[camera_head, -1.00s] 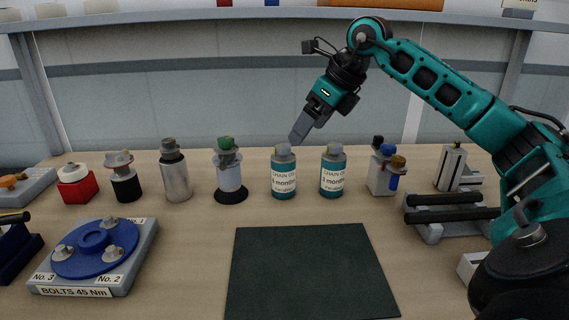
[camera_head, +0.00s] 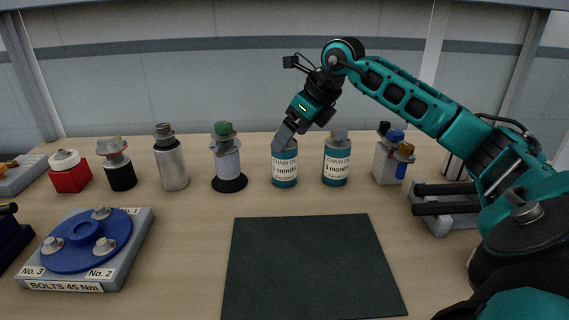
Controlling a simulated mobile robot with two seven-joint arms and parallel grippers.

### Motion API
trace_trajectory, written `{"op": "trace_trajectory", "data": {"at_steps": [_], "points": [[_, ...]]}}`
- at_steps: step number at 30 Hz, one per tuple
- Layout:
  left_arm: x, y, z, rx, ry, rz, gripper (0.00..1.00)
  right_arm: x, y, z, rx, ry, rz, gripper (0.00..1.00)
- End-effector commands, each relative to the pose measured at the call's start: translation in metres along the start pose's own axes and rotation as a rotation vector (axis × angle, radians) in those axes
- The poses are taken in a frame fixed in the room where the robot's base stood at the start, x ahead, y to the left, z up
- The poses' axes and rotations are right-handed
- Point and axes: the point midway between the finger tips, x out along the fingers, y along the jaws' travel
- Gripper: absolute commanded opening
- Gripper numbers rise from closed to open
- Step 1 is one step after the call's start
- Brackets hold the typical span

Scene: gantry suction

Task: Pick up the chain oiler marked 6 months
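Two teal chain oil bottles with white labels and grey caps stand upright side by side at the back of the bench. The left chain oiler (camera_head: 285,170) has a label ending in "months", its digit too small to read surely. The right chain oiler (camera_head: 336,168) appears to read "3 months". My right gripper (camera_head: 281,142) is over the left bottle's top, its fingers covering the cap. From this side I cannot tell whether the fingers are apart, or whether they touch the bottle. My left gripper is not in view.
A dark mat (camera_head: 312,266) lies clear in front. A green-topped bottle (camera_head: 227,160) stands left of the oilers, and a white block with coloured-topped items (camera_head: 386,163) stands right. A blue bolt fixture (camera_head: 84,246) is front left, a black-barred stand (camera_head: 445,205) right.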

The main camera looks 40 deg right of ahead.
Motion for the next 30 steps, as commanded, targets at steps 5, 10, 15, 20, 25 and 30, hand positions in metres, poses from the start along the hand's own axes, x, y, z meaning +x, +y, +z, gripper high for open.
{"op": "trace_trajectory", "data": {"at_steps": [5, 10, 15, 20, 25, 30], "points": [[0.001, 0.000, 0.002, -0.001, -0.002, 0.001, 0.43, 0.030, 0.004, -0.001, 0.002, 0.000, 0.004, 0.93], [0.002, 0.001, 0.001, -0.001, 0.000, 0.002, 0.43, 0.042, 0.004, -0.001, 0.001, 0.001, 0.001, 0.93], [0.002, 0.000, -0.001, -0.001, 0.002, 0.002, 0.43, 0.042, 0.004, -0.001, 0.000, 0.001, 0.001, 0.93], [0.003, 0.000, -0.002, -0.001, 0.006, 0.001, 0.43, 0.042, 0.004, -0.001, 0.000, 0.001, 0.001, 0.81], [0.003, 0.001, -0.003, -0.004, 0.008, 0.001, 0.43, 0.041, 0.004, -0.001, 0.000, 0.001, 0.001, 0.65], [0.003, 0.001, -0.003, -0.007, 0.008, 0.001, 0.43, 0.041, 0.004, -0.001, 0.000, 0.001, 0.001, 0.49]]}}
